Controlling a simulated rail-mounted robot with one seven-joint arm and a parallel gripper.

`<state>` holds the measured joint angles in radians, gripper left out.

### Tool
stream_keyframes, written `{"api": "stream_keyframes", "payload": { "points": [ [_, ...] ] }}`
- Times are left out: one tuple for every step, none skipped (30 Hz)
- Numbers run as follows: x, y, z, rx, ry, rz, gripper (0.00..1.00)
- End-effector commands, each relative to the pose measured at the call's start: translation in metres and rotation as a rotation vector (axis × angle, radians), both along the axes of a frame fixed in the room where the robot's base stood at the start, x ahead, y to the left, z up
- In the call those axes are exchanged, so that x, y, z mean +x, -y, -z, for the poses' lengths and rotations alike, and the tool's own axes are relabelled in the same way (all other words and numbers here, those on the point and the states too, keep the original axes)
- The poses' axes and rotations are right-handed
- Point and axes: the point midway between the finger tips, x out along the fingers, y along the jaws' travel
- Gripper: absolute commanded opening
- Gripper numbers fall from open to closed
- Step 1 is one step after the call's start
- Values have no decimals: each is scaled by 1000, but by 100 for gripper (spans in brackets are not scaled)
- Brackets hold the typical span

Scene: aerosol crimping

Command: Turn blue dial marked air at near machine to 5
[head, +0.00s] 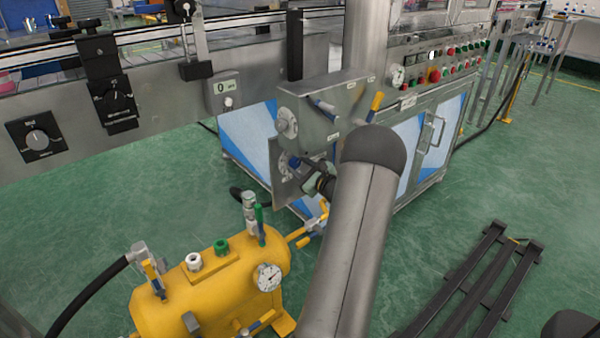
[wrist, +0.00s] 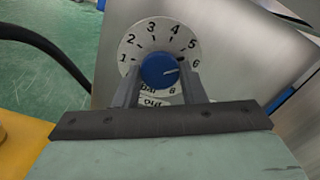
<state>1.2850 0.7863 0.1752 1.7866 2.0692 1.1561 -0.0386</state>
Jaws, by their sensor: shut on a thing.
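The blue dial (wrist: 158,71) sits on a round white scale plate (wrist: 133,48) with printed numbers, in the middle of the wrist view. In the head view the blue dial (head: 294,162) is small, on the lower part of the grey metal panel. My gripper (head: 302,168) reaches it from the right, and my arm hides part of the panel. The lower scale marks are partly hidden by the fingers.
A yellow tank (head: 205,290) with a gauge and valves stands at the lower left. Another round dial (head: 287,123) and a yellow-handled lever (head: 376,102) are above the blue dial. A black hose (wrist: 45,45) runs left of the panel.

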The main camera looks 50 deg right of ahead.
Motion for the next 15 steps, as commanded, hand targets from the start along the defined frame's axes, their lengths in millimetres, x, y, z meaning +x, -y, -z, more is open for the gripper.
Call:
{"api": "stream_keyframes", "payload": {
  "points": [
    [-1,0,6,-34,-11,0,14],
    [-1,0,6,-56,-15,0,14],
    [-1,0,6,-82,-20,0,14],
    [-1,0,6,-101,-24,1,14],
    [-1,0,6,-119,-28,1,14],
    [-1,0,6,-143,-34,1,14],
    [-1,0,5,-160,-38,1,14],
    [-1,0,5,-174,-41,1,14],
    [-1,0,5,-194,-45,1,14],
    [-1,0,5,-205,-48,1,14],
    [-1,0,5,-217,-51,1,14],
    [-1,0,4,-232,-54,1,14],
    [-1,0,4,-241,-56,1,14],
    [-1,1,4,-249,-58,2,14],
    [-1,1,3,-258,-60,2,14]
  ]
}}
